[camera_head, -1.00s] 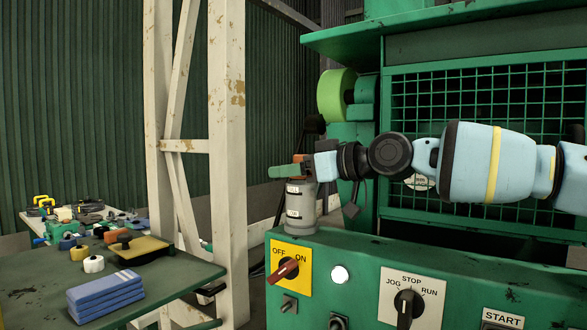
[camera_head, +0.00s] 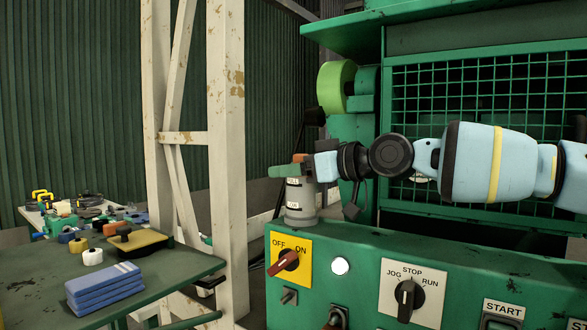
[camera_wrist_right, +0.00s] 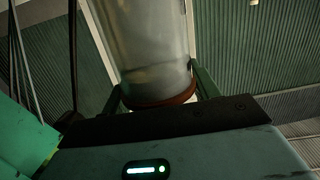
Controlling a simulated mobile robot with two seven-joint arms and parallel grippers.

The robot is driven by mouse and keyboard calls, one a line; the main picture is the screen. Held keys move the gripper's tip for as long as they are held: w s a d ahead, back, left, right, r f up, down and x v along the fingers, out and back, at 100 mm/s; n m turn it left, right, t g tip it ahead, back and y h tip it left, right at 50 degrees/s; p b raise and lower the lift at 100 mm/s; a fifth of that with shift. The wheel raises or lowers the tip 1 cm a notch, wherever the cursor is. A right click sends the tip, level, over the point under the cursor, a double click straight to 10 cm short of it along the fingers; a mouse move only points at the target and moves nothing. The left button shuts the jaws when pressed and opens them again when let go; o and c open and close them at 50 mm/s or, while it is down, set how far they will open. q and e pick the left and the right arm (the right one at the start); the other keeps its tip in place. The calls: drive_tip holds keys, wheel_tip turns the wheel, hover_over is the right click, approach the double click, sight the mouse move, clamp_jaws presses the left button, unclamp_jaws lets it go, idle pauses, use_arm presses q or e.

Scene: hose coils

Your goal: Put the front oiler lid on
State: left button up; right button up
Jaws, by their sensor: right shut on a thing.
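The front oiler (camera_head: 301,205) is a grey cylinder with pale labels, upright on the left end of the green machine housing. My right gripper (camera_head: 290,170) has green fingers and is at the oiler's top. It is shut on the orange-brown lid (camera_head: 300,157), which shows just above the fingers. In the right wrist view, the lid's brown rim (camera_wrist_right: 166,102) lies between my fingers, with a grey cylindrical body (camera_wrist_right: 145,45) beyond it. I cannot tell whether the lid is fully seated. My left gripper is not in view.
The green control panel (camera_head: 365,246) with knobs and switches lies below the right arm. A mesh guard (camera_head: 480,110) stands behind it. A white post (camera_head: 227,130) rises left of the oiler. The left table holds blue folded cloths (camera_head: 105,286) and small parts.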

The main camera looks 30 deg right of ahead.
drive_tip(key=o, duration=1)
drive_tip(key=shift+o, duration=0.2)
drive_tip(key=v, duration=0.8)
drive_tip(key=shift+p, duration=0.4)
